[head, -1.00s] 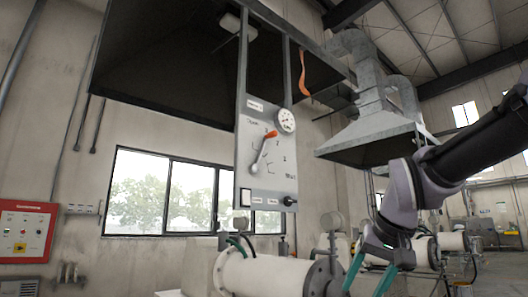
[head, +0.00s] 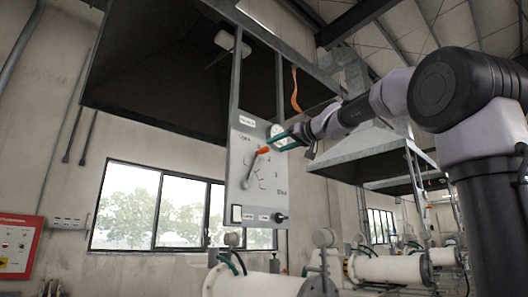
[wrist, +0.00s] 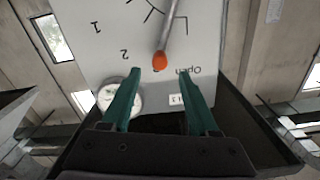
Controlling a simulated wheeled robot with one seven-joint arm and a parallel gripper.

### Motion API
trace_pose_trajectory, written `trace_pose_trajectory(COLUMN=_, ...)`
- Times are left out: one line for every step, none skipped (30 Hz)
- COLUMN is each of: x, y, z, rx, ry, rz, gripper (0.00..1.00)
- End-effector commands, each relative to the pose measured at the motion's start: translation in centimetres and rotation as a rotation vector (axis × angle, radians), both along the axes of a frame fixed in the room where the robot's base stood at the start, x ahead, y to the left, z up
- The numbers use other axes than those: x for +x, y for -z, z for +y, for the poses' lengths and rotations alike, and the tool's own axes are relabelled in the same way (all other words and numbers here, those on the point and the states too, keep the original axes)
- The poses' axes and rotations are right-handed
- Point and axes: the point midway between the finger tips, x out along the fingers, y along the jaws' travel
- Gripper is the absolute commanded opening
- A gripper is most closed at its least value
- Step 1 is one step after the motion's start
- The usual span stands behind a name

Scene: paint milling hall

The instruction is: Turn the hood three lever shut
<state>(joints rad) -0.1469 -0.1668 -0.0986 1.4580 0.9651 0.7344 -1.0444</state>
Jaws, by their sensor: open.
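The hood lever (head: 250,172) is a grey metal arm with an orange tip, mounted on a pale grey control panel (head: 240,196) below the dark hood. It slants up and right from its pivot. My gripper (head: 276,142) is at the panel's upper right, its teal fingers open and close to the orange tip. In the wrist view the panel is upside down. The lever's orange tip (wrist: 160,61) lies between the fingertips of my gripper (wrist: 160,72), with no visible contact. The tip points between the printed "Open" and the "2".
A round gauge (wrist: 108,94) sits beside the left finger in the wrist view, partly hidden. A black knob (head: 279,217) is at the panel's lower right. Metal posts hold the panel. White mill cylinders (head: 250,286) stand below. A red box (head: 18,247) is on the left wall.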

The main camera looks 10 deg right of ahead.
Motion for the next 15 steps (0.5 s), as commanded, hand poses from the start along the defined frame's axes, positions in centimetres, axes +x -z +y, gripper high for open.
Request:
trace_pose_trajectory(x=1.0, y=0.1, z=0.7, rx=-0.001, ry=-0.002, rz=0.003, gripper=0.61)
trace_pose_trajectory(x=1.5, y=0.1, z=1.0, rx=0.0, ry=0.0, rz=0.002, gripper=0.61)
trace_pose_trajectory(x=2.1, y=0.1, z=1.5, rx=-0.001, ry=-0.001, rz=0.003, gripper=0.61)
trace_pose_trajectory(x=2.6, y=0.1, z=1.8, rx=-0.001, ry=-0.002, rz=0.003, gripper=0.61)
trace_pose_trajectory(x=3.0, y=0.1, z=2.2, rx=-0.001, ry=-0.002, rz=0.003, gripper=0.61)
trace_pose_trajectory(x=3.6, y=0.1, z=2.6, rx=-0.001, ry=-0.001, rz=0.003, gripper=0.61)
trace_pose_trajectory(x=4.0, y=0.1, z=2.9, rx=-0.001, ry=-0.001, rz=0.003, gripper=0.61)
trace_pose_trajectory(x=4.4, y=0.1, z=3.2, rx=-0.001, ry=-0.001, rz=0.003, gripper=0.61)
trace_pose_trajectory(x=4.9, y=0.1, z=3.5, rx=-0.002, ry=-0.001, rz=0.002, gripper=0.61)
trace_pose_trajectory(x=5.2, y=0.1, z=3.7, rx=-0.001, ry=-0.001, rz=0.003, gripper=0.61)
trace_pose_trajectory(x=5.5, y=0.1, z=3.9, rx=0.0, ry=0.001, rz=0.002, gripper=0.61)
trace_pose_trajectory(x=5.8, y=0.1, z=4.1, rx=0.0, ry=0.001, rz=0.002, gripper=0.61)
trace_pose_trajectory(x=6.0, y=0.1, z=4.2, rx=0.0, ry=0.001, rz=0.002, gripper=0.61)
trace_pose_trajectory(x=6.1, y=0.1, z=4.4, rx=0.0, ry=0.001, rz=0.002, gripper=0.61)
trace_pose_trajectory(x=6.3, y=0.1, z=4.5, rx=0.0, ry=0.001, rz=0.002, gripper=0.61)
